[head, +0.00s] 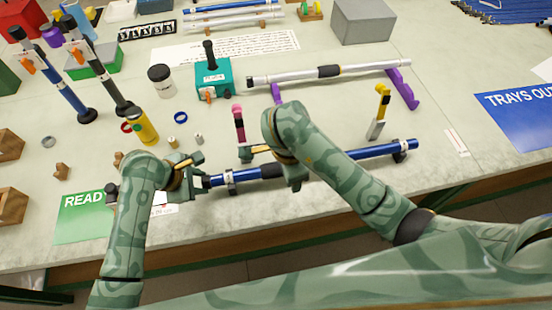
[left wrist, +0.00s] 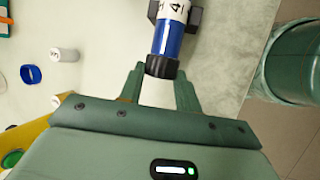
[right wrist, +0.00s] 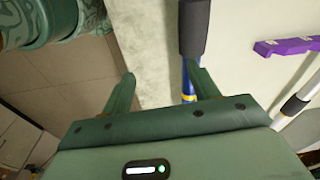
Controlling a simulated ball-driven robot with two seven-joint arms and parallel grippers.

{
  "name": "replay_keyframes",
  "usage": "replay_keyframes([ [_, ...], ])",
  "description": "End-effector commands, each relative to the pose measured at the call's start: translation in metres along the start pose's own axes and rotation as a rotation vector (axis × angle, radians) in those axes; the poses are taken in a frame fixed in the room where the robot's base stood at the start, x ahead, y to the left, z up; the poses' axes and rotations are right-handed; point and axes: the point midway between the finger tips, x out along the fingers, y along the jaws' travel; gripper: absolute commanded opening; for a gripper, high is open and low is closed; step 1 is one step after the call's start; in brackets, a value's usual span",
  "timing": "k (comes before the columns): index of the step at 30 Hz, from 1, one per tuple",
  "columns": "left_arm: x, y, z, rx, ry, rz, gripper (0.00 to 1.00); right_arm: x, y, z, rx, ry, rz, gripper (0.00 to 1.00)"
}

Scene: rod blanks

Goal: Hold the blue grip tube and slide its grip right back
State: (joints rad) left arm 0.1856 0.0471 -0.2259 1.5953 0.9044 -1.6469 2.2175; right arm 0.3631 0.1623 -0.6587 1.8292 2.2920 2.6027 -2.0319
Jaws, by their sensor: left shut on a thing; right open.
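The blue grip tube (head: 345,157) lies across the front of the bench, with a black foam grip (head: 270,171) left of its middle. My left gripper (head: 203,174) is shut on the tube's left end; in the left wrist view the black end cap (left wrist: 161,67) sits between its fingertips. My right gripper (head: 270,167) is open over the tube near the grip. In the right wrist view the grip (right wrist: 195,28) lies ahead of the fingers, and the blue tube (right wrist: 188,75) runs close beside the right-hand finger. The right arm hides part of the tube.
A silver tube (head: 290,77) with a black grip rests on purple stands (head: 402,90) behind. A green sign (head: 85,215) lies front left, a blue sign (head: 515,120) right.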

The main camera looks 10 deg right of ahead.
Motion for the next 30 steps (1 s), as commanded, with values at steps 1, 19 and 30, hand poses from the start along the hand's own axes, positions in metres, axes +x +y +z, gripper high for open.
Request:
replay_keyframes([
  [1,0.0,0.0,0.0,0.0,0.0,0.0,0.09,-0.002,0.009,0.001,-0.014,0.007,-0.072,0.6],
  [19,0.0,0.0,0.0,0.001,0.0,-0.001,0.09,0.021,-0.03,0.021,0.126,-0.072,-0.351,0.6],
  [30,0.0,0.0,0.0,0.001,0.0,0.0,0.09,0.073,-0.051,0.023,0.125,-0.072,-0.355,0.6],
])
